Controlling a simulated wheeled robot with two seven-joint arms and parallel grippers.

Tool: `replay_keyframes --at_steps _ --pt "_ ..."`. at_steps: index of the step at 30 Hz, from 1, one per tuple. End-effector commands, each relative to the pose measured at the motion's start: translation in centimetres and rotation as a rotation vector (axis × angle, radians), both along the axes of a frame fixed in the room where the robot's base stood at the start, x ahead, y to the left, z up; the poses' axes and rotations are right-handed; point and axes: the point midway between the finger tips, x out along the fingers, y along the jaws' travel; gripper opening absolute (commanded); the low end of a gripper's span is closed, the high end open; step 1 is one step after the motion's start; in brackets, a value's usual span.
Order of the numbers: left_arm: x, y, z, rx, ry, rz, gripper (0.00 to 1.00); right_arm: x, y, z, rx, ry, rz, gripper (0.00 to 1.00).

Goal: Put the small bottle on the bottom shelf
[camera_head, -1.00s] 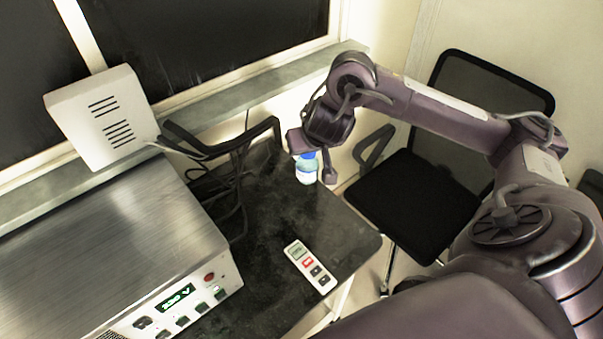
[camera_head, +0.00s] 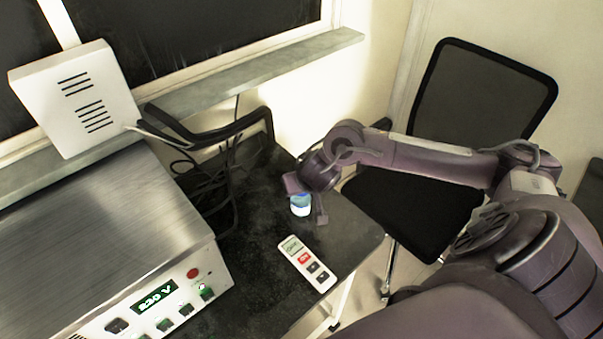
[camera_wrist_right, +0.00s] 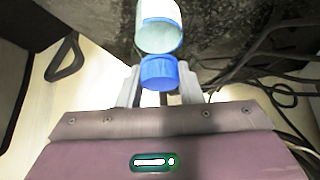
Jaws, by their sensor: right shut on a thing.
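A small bottle (camera_head: 300,206) with a white and pale blue body and a blue cap is in my right gripper (camera_head: 304,203), over the far right part of the black table (camera_head: 345,232). In the right wrist view the bottle's blue cap (camera_wrist_right: 159,73) sits between the two fingers, with the body (camera_wrist_right: 160,28) beyond it. My right gripper is shut on the bottle. I cannot tell whether the bottle touches the tabletop. No bottom shelf can be made out; the space under the table is mostly hidden. My left gripper is not in view.
A white remote-like device (camera_head: 307,264) lies near the table's front edge. A metal instrument (camera_head: 100,235) with a green display fills the left, with a white box (camera_head: 75,98) behind it. Black cables (camera_head: 205,180) lie behind the bottle. A black chair (camera_head: 420,200) stands right of the table.

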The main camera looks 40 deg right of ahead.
Motion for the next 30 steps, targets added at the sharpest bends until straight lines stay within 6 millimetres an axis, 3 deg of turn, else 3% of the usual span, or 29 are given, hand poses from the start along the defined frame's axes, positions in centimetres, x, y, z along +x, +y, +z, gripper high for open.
replay_keyframes --at_steps 11,12,17,25,30 --pt "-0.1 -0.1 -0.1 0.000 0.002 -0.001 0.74 0.0 0.0 -0.4 0.001 -0.001 -0.002 0.00" --pt "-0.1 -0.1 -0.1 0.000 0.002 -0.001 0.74 0.0 0.0 -0.4 0.000 -0.001 -0.001 0.35" --pt "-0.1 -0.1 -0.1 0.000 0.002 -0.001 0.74 0.0 0.0 -0.4 0.000 -0.001 -0.001 0.54" --pt "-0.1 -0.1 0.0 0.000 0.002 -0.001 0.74 0.0 0.0 -0.2 0.000 -0.001 -0.001 0.54" --pt "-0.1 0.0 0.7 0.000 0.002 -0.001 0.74 -0.6 0.2 1.3 0.000 -0.001 0.001 0.54"
